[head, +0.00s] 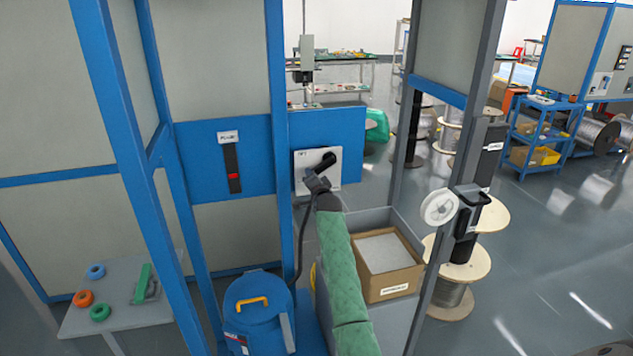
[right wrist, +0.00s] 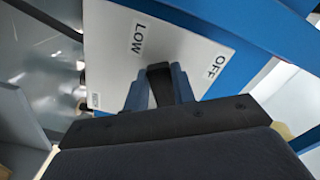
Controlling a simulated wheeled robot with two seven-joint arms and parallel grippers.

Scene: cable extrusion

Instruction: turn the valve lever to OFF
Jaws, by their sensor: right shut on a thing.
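The valve lever (head: 326,161) is a short black handle on a square white plate (head: 302,184) fixed to a blue panel. In the right wrist view the lever (right wrist: 160,86) stands between the two fingers of my right gripper (right wrist: 159,88). The gripper is shut on it. The plate (right wrist: 180,43) there carries the labels LOW (right wrist: 138,38) and OFF (right wrist: 217,64), plus a small third label too small to read. The lever's end shows between LOW and OFF. In the head view my right gripper (head: 317,182) is at the plate's lower part. My left gripper is out of view.
Blue frame posts (head: 277,130) stand left of the plate. A blue drum (head: 258,315) with a yellow handle is below. A cardboard box (head: 390,288) sits right of my right arm. A slider panel with a red mark (head: 232,176) is at left.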

